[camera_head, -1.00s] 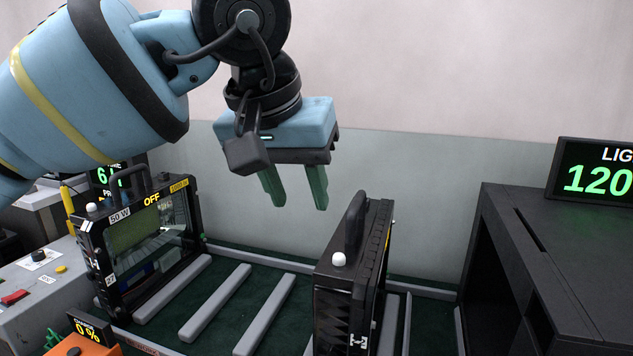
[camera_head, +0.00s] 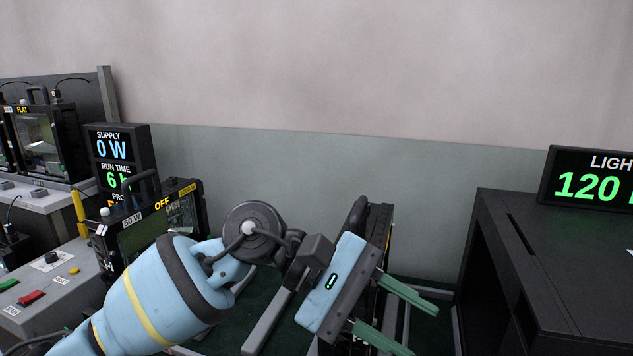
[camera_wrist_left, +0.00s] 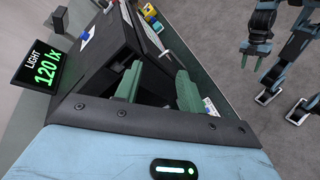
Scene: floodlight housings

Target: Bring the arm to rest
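My left arm comes in from the lower left in the head view. Its gripper (camera_head: 395,318) points to the right, with two green fingers apart and nothing between them. The same open fingers show in the left wrist view (camera_wrist_left: 158,88). The gripper is in front of a black floodlight housing (camera_head: 382,216) and hides much of it; I cannot tell whether they touch. Another housing (camera_head: 190,217), labelled 50 W and OFF, stands behind my left forearm.
A black cabinet (camera_head: 549,258) stands at the right, with a display (camera_head: 598,185) reading 120 on top. A supply display (camera_head: 113,150) reads 0 W at the left, above a grey control box (camera_head: 45,275). The space above the housings, before the wall, is clear.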

